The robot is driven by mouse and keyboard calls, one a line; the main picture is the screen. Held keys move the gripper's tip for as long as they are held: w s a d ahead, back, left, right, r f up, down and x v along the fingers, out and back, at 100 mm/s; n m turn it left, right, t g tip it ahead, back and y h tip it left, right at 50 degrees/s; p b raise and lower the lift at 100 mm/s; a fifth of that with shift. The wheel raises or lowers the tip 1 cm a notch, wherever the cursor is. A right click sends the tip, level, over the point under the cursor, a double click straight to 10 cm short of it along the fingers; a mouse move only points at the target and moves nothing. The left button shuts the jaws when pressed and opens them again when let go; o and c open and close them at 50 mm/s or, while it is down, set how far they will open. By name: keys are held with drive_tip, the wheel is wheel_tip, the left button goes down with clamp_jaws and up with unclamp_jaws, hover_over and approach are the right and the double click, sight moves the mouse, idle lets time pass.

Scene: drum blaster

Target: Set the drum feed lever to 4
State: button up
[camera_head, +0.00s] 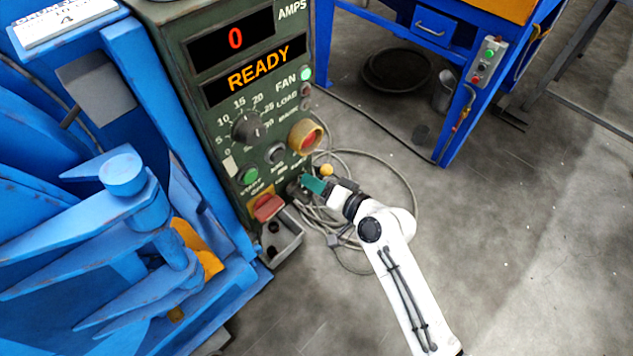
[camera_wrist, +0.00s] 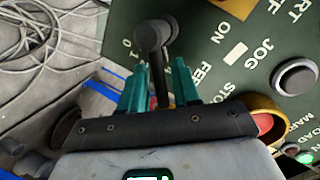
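The drum feed lever (camera_wrist: 152,38) shows in the wrist view as a black rounded knob with a dark shaft, on the green panel beside the FEED lettering. Digits 0 and 1 show left of it; other scale marks are hidden. My gripper (camera_wrist: 160,70) has two teal fingers, one on each side of the shaft. I cannot tell whether they press on it. In the head view my gripper (camera_head: 311,184) reaches the lower right of the control panel (camera_head: 222,125) and hides most of the lever there. The lever's setting cannot be read.
The panel shows 0 AMPS and READY. A red-and-yellow button (camera_head: 305,137), a green button (camera_head: 248,176) and a red handle (camera_head: 267,207) are close to my gripper. Cables (camera_head: 350,160) coil on the floor behind. The blue machine (camera_head: 120,220) fills the left. Floor to the right is clear.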

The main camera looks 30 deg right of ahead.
drive_tip(key=shift+o, duration=0.4)
drive_tip(key=v, duration=1)
drive_tip(key=shift+s+p, duration=0.35)
drive_tip(key=shift+p, duration=0.1)
drive_tip(key=shift+d+r, duration=0.1)
drive_tip(key=s+a+f+n+g+h, duration=0.1)
drive_tip(key=s+a+f+n+g, duration=0.1)
drive_tip(key=s+f+n+g, duration=0.45)
drive_tip(key=s+d+r+g+h, duration=0.1)
drive_tip(key=s+d+g+h, duration=0.15)
drive_tip(key=s, duration=0.45)
drive_tip(key=s+d+r+g+h, duration=0.2)
drive_tip(key=s+d+g, duration=0.15)
drive_tip(key=s, duration=0.35)
wheel_tip(320, 180, up, 16)
drive_tip(key=p, duration=1.6)
drive_tip(key=shift+w+f+p, duration=0.2)
drive_tip(key=shift+w+p, duration=0.15)
drive_tip(key=shift+p, duration=0.05)
